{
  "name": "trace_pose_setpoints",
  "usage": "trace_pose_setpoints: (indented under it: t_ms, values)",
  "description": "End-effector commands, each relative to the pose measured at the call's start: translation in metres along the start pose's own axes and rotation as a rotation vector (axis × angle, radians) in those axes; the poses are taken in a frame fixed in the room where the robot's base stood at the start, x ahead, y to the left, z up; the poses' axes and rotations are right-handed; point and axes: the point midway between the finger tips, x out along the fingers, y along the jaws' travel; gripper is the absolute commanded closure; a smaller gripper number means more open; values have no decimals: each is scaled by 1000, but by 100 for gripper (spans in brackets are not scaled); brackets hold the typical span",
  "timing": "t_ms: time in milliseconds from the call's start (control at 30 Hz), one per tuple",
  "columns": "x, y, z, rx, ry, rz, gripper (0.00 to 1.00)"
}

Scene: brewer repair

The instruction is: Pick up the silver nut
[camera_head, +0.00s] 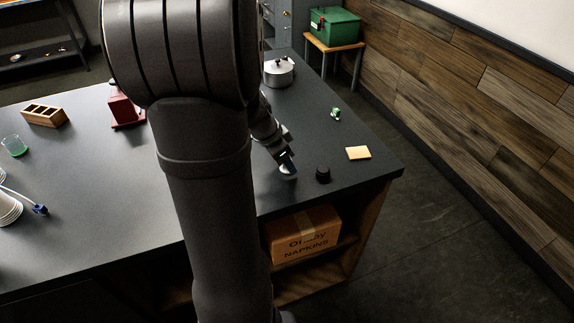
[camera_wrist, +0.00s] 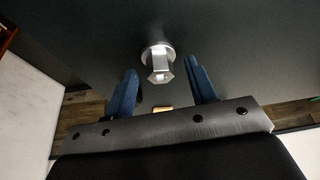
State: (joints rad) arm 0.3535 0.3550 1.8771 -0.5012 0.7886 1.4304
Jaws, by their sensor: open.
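In the wrist view the silver nut (camera_wrist: 158,61) stands on the dark tabletop, with a round flange and a hexagonal part facing the camera. My gripper (camera_wrist: 160,70) is open, with one blue finger on each side of the nut in the picture. I see gaps between the nut and both fingers, and nothing is held. In the head view my gripper (camera_head: 287,166) is low over the right part of the table. There I cannot clearly make out the nut near the fingers.
A black knob-like piece (camera_head: 323,174) stands just right of my gripper. A yellow pad (camera_head: 358,153), a small green item (camera_head: 336,114) and a silver pot (camera_head: 279,73) are also on the table (camera_head: 370,178). The table's right edge is near.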

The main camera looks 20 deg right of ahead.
Motion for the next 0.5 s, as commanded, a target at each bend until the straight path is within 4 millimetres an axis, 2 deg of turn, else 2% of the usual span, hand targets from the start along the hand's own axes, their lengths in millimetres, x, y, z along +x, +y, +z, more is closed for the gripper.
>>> trace_pose_setpoints:
  t_ms: [300, 500]
  values:
    - [5, 0, 0, 0, 0, -2, 50]
    - [5, 0, 0, 0, 0, -2, 90]
